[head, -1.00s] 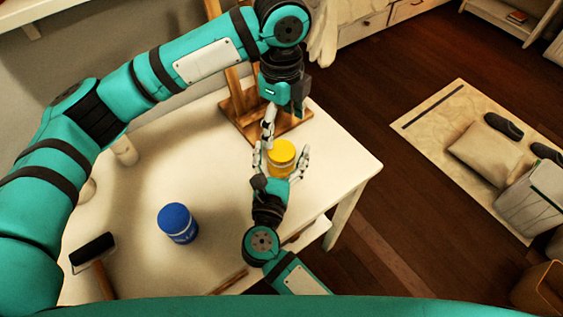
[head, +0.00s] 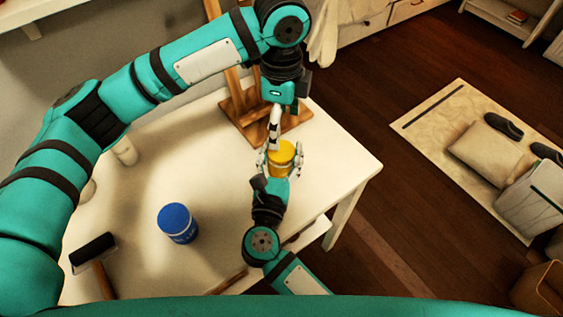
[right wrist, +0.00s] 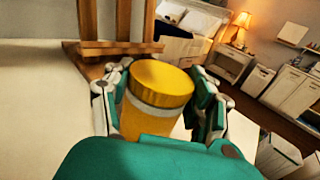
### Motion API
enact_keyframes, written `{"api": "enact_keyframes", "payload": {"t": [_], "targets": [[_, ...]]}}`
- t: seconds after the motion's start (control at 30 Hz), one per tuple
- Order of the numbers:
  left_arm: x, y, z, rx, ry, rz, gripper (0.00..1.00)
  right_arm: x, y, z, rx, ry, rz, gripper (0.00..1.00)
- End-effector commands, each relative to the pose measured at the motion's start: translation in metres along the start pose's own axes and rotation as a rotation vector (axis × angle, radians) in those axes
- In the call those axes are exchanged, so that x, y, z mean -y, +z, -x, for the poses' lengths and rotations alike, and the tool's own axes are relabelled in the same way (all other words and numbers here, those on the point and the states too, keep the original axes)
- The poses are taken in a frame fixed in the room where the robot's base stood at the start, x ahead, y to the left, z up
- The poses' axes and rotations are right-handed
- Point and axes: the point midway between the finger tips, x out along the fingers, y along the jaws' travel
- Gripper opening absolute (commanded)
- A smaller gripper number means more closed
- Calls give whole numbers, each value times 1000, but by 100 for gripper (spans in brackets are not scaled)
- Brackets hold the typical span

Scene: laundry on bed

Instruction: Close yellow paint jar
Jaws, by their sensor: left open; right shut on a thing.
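The yellow paint jar (head: 281,158) stands upright on the white table in the head view, with its yellow lid on top. My right gripper (head: 280,165) is shut on the jar, one finger on each side. In the right wrist view the jar (right wrist: 155,105) fills the space between the fingers, and a pale band shows below its lid. My left gripper (head: 273,135) is open, pointing down just behind and left of the lid. Whether it touches the lid I cannot tell.
A wooden easel base (head: 262,122) is right behind my left gripper. The table's right edge lies close to the yellow jar.

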Motion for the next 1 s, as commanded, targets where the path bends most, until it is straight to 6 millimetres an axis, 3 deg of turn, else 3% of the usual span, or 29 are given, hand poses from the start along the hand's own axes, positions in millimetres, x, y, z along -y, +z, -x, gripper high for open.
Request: {"api": "enact_keyframes", "payload": {"t": [1.0], "targets": [[0, -1, 0, -1, 1, 2688, 77, 0, 0, 0, 0, 0, 0, 0]]}}
